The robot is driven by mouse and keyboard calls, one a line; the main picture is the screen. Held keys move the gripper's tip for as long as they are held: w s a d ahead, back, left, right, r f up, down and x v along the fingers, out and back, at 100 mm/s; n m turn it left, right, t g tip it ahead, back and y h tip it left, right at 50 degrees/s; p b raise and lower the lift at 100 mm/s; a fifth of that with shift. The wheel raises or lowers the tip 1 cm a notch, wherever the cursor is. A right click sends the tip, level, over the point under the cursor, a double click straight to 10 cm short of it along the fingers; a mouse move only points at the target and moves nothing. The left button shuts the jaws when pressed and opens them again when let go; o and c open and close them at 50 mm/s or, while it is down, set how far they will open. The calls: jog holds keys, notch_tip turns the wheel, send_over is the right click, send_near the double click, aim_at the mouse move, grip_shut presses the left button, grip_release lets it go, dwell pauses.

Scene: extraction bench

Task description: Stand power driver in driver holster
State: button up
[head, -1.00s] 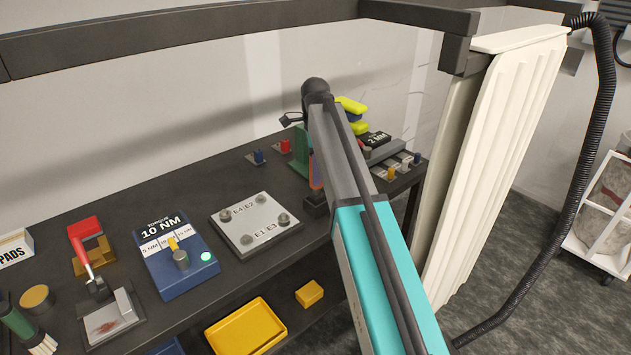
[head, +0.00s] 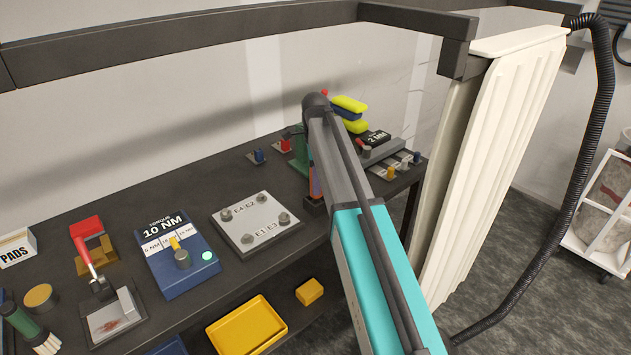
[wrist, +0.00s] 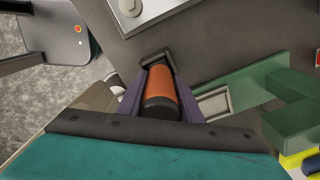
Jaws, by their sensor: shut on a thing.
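The power driver shows in the wrist view as an orange cylinder with a dark end (wrist: 162,88), between the two purplish fingers of my gripper (wrist: 160,97). My gripper is shut on it. In the head view a strip of the orange driver (head: 316,182) shows upright beside my arm, which hides the rest. The driver holster looks to be the dark square box (head: 315,206) near the bench's front edge; its rim (wrist: 153,60) shows just beyond the driver in the wrist view. The driver's lower end is at the box's opening; how deep it sits is hidden.
A green stand (head: 299,146) is close behind the driver, with a yellow and blue stack (head: 349,105) beyond. A grey plate with bolts (head: 256,223) lies to the left, then a blue torque box (head: 178,262). A pale ribbed panel (head: 497,150) stands at right.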

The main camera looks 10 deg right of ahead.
jog(key=o, duration=1)
jog(key=shift+f, duration=0.1)
jog(key=shift+o, duration=0.2)
jog(key=shift+r+b, duration=1.65)
jog(key=shift+r, duration=4.5)
jog(key=shift+f, duration=0.1)
